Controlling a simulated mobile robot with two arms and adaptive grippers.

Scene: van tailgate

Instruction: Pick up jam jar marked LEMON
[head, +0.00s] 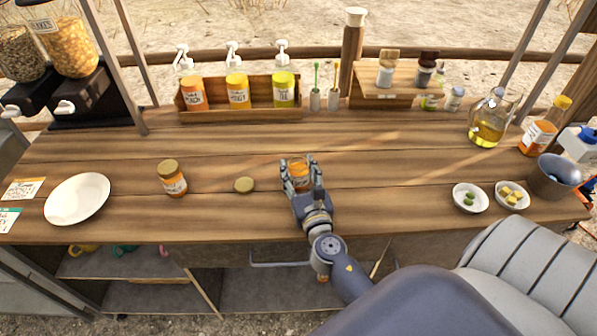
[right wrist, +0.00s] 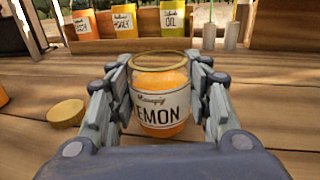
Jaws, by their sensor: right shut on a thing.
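The LEMON jam jar (right wrist: 161,98) is an open glass jar of orange jam with a pale label reading "EMON" in the right wrist view. It stands upright between the fingers of my right gripper (head: 302,178), which is shut on it from the front. In the head view the jar (head: 298,170) is mostly hidden by the fingers. It appears to be on the wooden counter, though I cannot tell whether its base touches. A loose gold lid (head: 244,185) lies to its left and also shows in the right wrist view (right wrist: 66,113). My left gripper is not in view.
A second, lidded jar (head: 173,179) stands further left, near a white plate (head: 77,199). A wooden rack of pump bottles (head: 240,113) stands behind. Two small bowls (head: 470,198) and an oil jug (head: 488,122) are at the right. The counter around the jar is mostly clear.

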